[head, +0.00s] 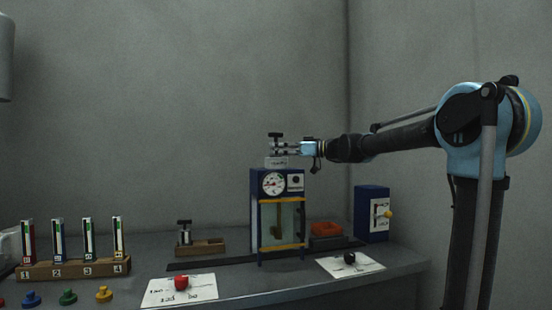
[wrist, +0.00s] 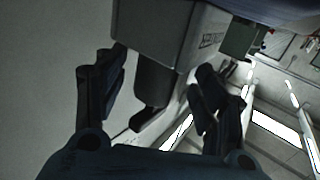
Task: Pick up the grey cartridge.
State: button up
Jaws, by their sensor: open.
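A grey cartridge (head: 276,162) with a printed label and a black T-shaped handle stands at the top of the blue gauge cabinet (head: 256,200). My gripper (head: 280,148) reaches in level from the right, at the height of the handle, just above the grey body. In the wrist view the cartridge's grey body (wrist: 165,30) shows at the top, and its dark handle (wrist: 160,88) lies between the two fingers of my gripper (wrist: 155,95). The fingers are open, with gaps on both sides of the handle. How the cartridge's underside sits in the cabinet is hidden.
A numbered rack (head: 72,270) is far left. White cards with knobs lie in front.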

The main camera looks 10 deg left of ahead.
jog(key=shift+w+a, duration=0.1)
jog(key=shift+a, duration=0.75)
jog(key=c, duration=1.4)
